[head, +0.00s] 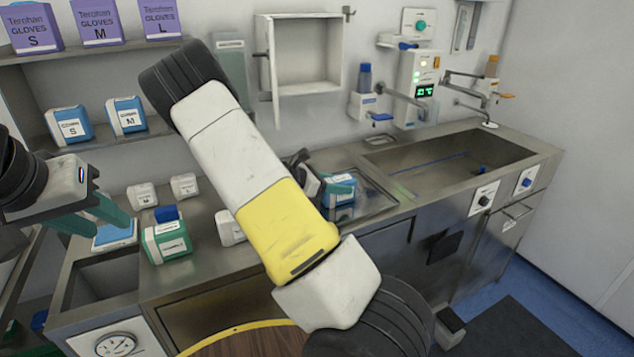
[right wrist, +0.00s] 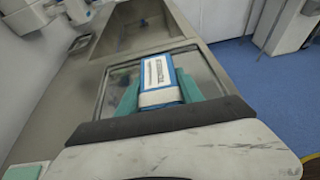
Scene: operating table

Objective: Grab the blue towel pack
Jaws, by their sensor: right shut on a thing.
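A blue pack with a white label (head: 340,188) shows just right of my right arm in the head view, at the metal tray (head: 378,203). In the right wrist view the same blue pack (right wrist: 160,72) sits between the two teal fingers of my right gripper (right wrist: 158,92), which is shut on it. I cannot tell whether it touches the tray or hangs just above it. My right arm hides most of that gripper in the head view. My left gripper (head: 92,215) is at the far left with its teal fingers apart and nothing between them.
A green box (head: 168,243) and small white boxes (head: 142,196) stand on the counter. A sink (head: 450,160) lies to the right. Blue boxes (head: 70,126) and purple glove boxes (head: 97,20) fill the shelves. A wall cabinet (head: 304,55) hangs behind.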

